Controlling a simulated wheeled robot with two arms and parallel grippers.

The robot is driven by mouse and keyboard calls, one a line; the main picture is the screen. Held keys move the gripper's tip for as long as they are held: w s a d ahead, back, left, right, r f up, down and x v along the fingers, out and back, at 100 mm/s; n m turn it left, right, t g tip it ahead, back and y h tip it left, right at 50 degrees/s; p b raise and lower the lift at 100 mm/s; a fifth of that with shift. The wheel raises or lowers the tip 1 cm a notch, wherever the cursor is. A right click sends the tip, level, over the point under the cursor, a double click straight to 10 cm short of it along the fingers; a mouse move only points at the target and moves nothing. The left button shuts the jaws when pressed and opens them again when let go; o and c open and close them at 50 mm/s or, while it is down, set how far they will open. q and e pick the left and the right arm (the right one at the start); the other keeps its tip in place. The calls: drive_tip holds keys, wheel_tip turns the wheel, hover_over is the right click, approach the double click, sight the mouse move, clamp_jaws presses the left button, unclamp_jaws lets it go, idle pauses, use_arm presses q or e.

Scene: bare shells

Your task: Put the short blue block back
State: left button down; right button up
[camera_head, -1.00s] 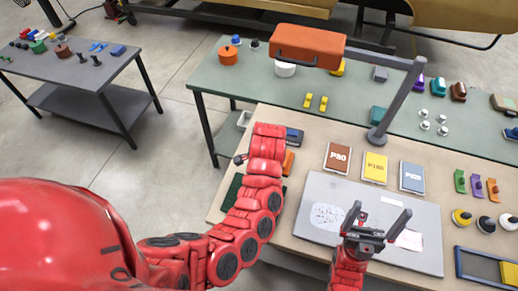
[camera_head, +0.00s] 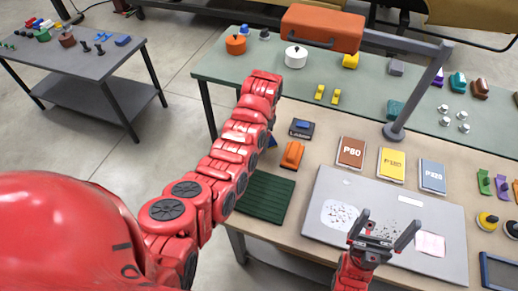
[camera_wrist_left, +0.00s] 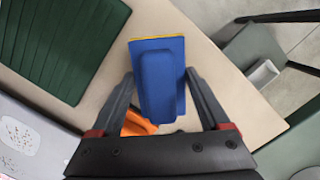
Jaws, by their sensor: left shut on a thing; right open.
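In the left wrist view a blue block (camera_wrist_left: 158,75) with a raised middle and a thin yellow edge sits between the fingers of my left gripper (camera_wrist_left: 160,85), which is shut on it. In the head view my left arm hides most of that gripper; a small patch of blue (camera_head: 272,140) shows beside the arm. My right gripper (camera_head: 388,225) is open and empty over the grey board (camera_head: 320,205). A dark green ribbed mat (camera_head: 265,197) lies on the near left of the wooden table; it also shows in the left wrist view (camera_wrist_left: 55,40).
An orange block (camera_head: 292,155) and a dark box with a blue top (camera_head: 302,128) stand near the left edge. Labelled packs (camera_head: 352,152) lie behind the board. A grey post (camera_head: 420,90) rises at the back. The mat is bare.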

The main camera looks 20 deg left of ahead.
use_arm(q)
drive_tip(key=shift+w+a, duration=0.2)
drive_tip(key=shift+w, duration=0.15)
drive_tip(key=shift+w+a+b, duration=0.15)
drive_tip(key=shift+w+b, duration=0.15)
drive_tip(key=shift+w, duration=0.05)
drive_tip(key=shift+p, duration=0.3)
wheel_tip(320, 180, down, 2)
drive_tip(key=shift+f+p, duration=0.1)
drive_tip(key=shift+p, duration=0.35)
drive_tip(key=shift+f, duration=0.55)
drive_tip(key=shift+f, duration=0.1)
